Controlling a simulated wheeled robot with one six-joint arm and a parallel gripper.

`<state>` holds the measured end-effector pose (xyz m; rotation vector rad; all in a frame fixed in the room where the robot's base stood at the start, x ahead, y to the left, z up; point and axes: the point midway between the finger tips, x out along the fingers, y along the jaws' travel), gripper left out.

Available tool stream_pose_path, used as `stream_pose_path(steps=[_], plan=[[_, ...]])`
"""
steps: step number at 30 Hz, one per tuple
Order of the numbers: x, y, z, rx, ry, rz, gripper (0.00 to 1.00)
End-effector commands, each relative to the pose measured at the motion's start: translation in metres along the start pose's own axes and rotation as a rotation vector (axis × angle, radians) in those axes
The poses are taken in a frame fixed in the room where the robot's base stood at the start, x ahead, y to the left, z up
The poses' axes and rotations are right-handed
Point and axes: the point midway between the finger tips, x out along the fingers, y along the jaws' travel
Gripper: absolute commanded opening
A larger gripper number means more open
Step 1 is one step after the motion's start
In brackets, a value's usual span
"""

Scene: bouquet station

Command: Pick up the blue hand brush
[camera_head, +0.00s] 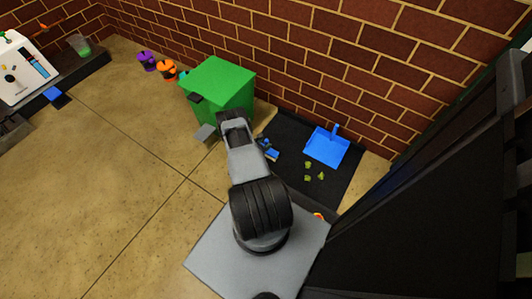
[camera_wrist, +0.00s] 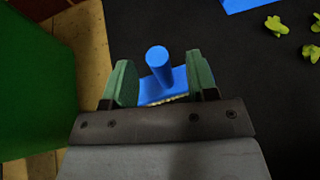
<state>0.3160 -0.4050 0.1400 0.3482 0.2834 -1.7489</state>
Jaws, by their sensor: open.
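The blue hand brush (camera_wrist: 157,68) lies on a black mat (camera_wrist: 225,65), and its round blue handle points up toward the wrist camera. A strip of pale bristles shows along its lower edge. In the head view the brush (camera_head: 272,155) is partly hidden by my arm. My gripper (camera_wrist: 160,85) is open, with one green-padded finger on each side of the brush. The fingers appear apart from the handle. I cannot tell whether the left finger touches the brush body.
A blue dustpan (camera_head: 326,149) lies on the mat right of the brush, with several yellow-green scraps (camera_head: 309,178) in front of it. A green box (camera_head: 218,88) stands close on the left. A brick wall (camera_head: 330,60) runs behind. Open floor (camera_head: 120,160) lies left.

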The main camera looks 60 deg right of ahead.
Motion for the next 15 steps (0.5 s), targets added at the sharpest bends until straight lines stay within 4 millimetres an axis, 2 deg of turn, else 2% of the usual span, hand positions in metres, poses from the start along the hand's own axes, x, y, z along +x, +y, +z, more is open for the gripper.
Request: stream_pose_path(steps=[1, 6, 10, 15], plan=[[0.009, -0.001, -0.003, 0.003, -0.001, -0.003, 0.53], [0.032, 0.000, -0.002, 0.003, 0.000, -0.003, 0.53], [0.041, 0.001, -0.001, 0.001, -0.001, -0.001, 0.53], [0.043, 0.001, 0.001, 0.000, -0.001, 0.000, 0.53]])
